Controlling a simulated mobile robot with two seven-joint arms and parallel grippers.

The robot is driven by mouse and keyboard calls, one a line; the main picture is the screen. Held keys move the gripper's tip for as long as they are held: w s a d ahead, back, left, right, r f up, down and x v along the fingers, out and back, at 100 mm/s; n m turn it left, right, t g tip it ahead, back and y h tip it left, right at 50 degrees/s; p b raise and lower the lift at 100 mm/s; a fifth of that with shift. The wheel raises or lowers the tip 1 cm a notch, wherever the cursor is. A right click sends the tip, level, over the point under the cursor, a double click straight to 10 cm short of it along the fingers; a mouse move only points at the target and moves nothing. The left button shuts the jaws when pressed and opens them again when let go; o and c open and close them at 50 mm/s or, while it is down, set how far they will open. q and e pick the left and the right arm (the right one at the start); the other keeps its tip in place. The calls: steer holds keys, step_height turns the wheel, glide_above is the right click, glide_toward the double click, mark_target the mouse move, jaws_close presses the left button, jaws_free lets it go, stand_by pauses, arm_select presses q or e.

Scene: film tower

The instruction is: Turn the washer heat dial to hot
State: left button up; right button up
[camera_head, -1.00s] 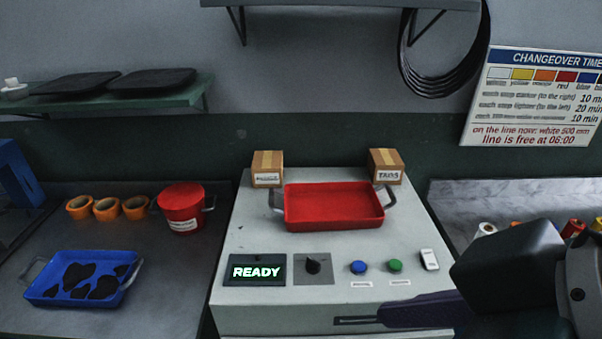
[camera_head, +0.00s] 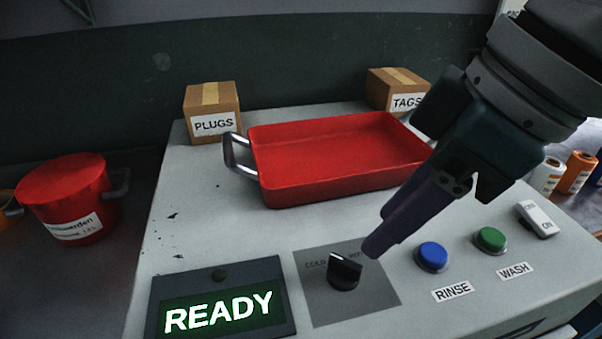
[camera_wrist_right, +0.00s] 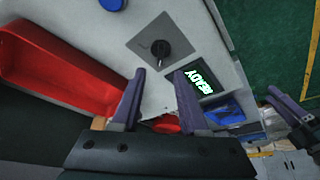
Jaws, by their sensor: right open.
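The heat dial is a black knob (camera_head: 344,271) on a grey plate (camera_head: 322,308) on the washer top, right of the READY display (camera_head: 219,311). A label on the plate's left looks like COLD; lettering on its right is partly hidden by my finger. In the right wrist view the knob (camera_wrist_right: 158,48) lies beyond the gap between the fingertips (camera_wrist_right: 160,75). My left gripper (camera_wrist_right: 284,108) shows at that view's right edge.
A red tray (camera_head: 330,187) sits on the washer behind the dial. A blue RINSE button (camera_head: 432,256), green WASH button (camera_head: 491,239) and white switch (camera_head: 537,218) are to the right. The PLUGS box (camera_head: 212,110) and TAGS box (camera_head: 398,84) stand behind. A red pot (camera_head: 64,195) is left.

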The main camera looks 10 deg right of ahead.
mark_target(346, 261)
steer(key=b+x, duration=0.1)
steer(key=x, duration=0.6)
steer(key=shift+a+f, duration=0.15)
steer(key=shift+f, duration=0.15)
steer(key=shift+w, duration=0.1)
jaws_close()
